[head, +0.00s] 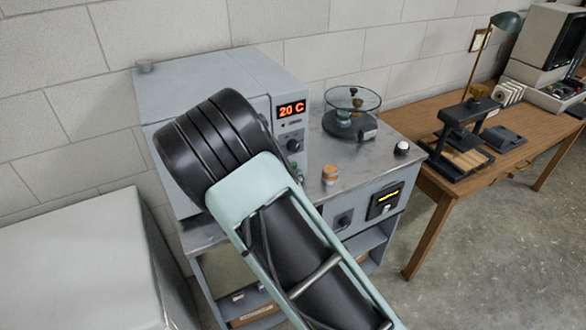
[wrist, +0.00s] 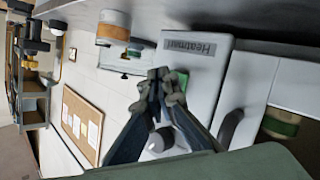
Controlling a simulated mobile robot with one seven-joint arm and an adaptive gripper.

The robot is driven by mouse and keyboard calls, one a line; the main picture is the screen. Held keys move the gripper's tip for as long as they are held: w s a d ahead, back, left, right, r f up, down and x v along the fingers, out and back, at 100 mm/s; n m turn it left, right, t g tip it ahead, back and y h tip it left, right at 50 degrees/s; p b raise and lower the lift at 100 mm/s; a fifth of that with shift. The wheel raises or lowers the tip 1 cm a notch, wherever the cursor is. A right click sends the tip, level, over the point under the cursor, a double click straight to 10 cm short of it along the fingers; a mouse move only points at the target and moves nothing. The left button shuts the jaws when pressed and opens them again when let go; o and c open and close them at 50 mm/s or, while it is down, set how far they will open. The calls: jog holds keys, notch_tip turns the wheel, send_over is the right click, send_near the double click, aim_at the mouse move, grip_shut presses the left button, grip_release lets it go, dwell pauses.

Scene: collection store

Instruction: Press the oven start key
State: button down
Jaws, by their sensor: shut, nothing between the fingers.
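The oven is a grey box on a bench in the head view (head: 258,64), with an orange display (head: 291,109) reading 20 C. Below the display are small indicators and a dark knob (head: 294,145). In the wrist view the oven's pale control panel (wrist: 205,75) carries a label that reads like "Heatmari", turned over. My gripper (wrist: 163,76) is shut and empty, in front of this panel. A small green patch, perhaps the start key (wrist: 181,92), shows just right of the fingertips, partly hidden by them. I cannot tell whether they touch. In the head view my arm hides my gripper.
On the bench right of the oven stand a glass-topped instrument (head: 352,100) and a small orange-banded jar (head: 330,174). The jar also shows in the wrist view (wrist: 112,27). A dark door handle (wrist: 230,128) lies right of the fingers. A wooden table (head: 430,185) stands further right.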

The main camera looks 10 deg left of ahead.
jog(key=shift+w+a, duration=0.1)
jog(key=shift+w+a, duration=0.15)
jog(key=shift+w, duration=0.1)
jog(key=shift+w+a, duration=0.25)
jog(key=shift+w, duration=0.15)
dwell(0.8)
jog(key=shift+s, duration=0.15)
jog(key=shift+s+d, duration=0.45)
jog(key=shift+s, duration=0.15)
jog(key=shift+s+d+b, duration=0.25)
jog(key=shift+s+d, duration=0.5)
jog(key=shift+s, duration=0.3)
jog(key=shift+s+d+b, duration=0.25)
jog(key=shift+s+d, duration=0.45)
jog(key=shift+s, duration=0.35)
jog(key=shift+w, duration=0.1)
